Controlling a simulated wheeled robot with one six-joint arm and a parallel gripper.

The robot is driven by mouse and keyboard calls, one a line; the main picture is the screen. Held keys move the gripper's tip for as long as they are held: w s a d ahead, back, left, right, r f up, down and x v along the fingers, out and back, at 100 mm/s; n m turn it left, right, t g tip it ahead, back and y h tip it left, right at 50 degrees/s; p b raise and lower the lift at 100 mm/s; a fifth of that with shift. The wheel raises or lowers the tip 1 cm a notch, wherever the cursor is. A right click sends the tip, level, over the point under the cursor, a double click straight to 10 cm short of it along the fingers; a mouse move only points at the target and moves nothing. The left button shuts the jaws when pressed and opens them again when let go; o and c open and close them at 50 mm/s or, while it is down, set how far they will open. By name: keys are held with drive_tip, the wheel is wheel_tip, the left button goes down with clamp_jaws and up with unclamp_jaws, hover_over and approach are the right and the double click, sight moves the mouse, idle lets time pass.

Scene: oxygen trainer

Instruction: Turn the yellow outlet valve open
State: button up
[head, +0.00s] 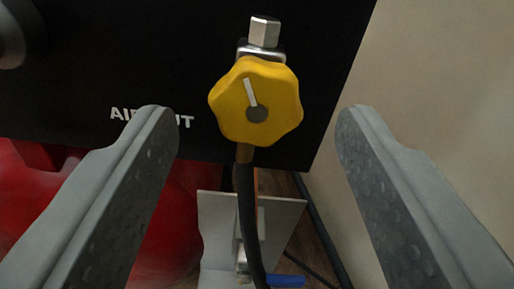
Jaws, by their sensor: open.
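The yellow outlet valve (282,105) is a lobed knob in the upper middle of the head view. A white mark on its face runs from the grey centre up and slightly left. A metal hex fitting (264,32) stands above it, and a black hose (246,205) runs down from below it. My gripper (257,125) is open and empty. Its two grey fingers reach in from the lower left and lower right, with the knob between their tips in the picture. Neither finger appears to touch the knob; the depth between them is hard to judge.
A black panel (130,50) with white lettering, partly hidden by the left finger, lies behind the valve. A red rounded body (180,235) is at lower left. A light metal plate (215,220) and a blue handle (286,281) are below. A beige wall (440,90) fills the right.

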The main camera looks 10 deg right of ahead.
drive_tip(key=s, duration=1.2)
drive_tip(key=shift+s, duration=0.4)
